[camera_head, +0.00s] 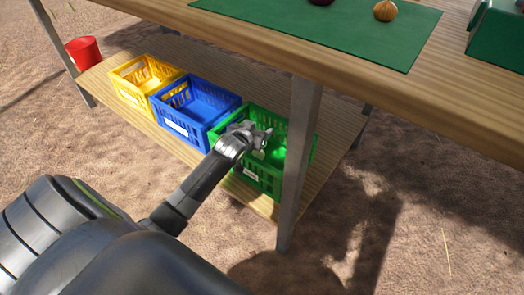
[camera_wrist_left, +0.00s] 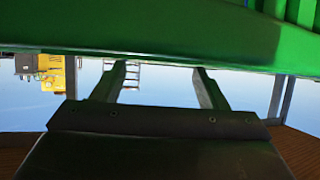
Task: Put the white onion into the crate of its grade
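The green crate (camera_head: 261,178) stands at the right end of the lower wooden shelf, beside the blue crate (camera_head: 178,127) and the yellow crate (camera_head: 130,92). My left gripper (camera_head: 262,140) is over the left part of the green crate. In the left wrist view its two fingers (camera_wrist_left: 160,78) are apart with nothing seen between them, and a green crate surface (camera_wrist_left: 150,28) fills the top. I cannot make out the white onion; a small pale patch under the gripper is too small to tell. My right gripper is not in view.
A table leg (camera_head: 298,160) stands in front of the green crate's right side. On the tabletop's green mat (camera_head: 330,25) lie an orange-brown onion (camera_head: 385,11) and a dark red one (camera_head: 321,2). A red bucket (camera_head: 84,54) is at the far left.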

